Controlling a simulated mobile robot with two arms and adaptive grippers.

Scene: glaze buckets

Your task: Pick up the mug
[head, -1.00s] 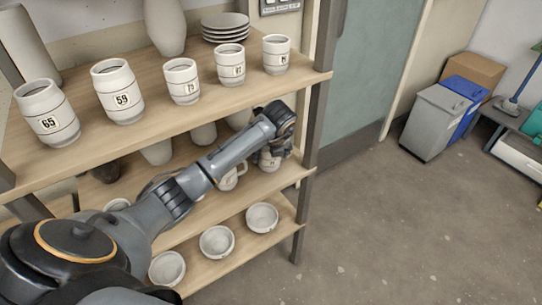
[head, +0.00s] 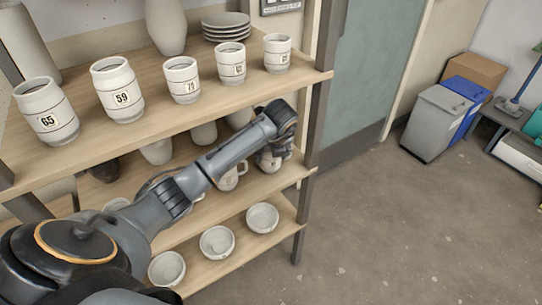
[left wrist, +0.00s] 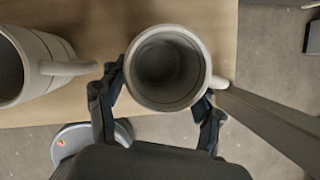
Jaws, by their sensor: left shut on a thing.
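The white mug (left wrist: 160,67) sits between the two dark fingers of my left gripper (left wrist: 160,100) in the left wrist view, mouth toward the camera, empty inside, handle to the right. The fingers press on it from both sides, so the gripper is shut on it. In the head view the mug (head: 268,162) is at the right end of the middle shelf, partly hidden by my left gripper (head: 277,150). I cannot tell whether its base touches the shelf. My right gripper is not in view.
Another white mug (left wrist: 25,65) stands close on the left, its handle pointing at the held mug. A shelf post (head: 311,130) is close on the right. The upper shelf (head: 150,110) with numbered jars is above. Bowls (head: 217,242) stand below.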

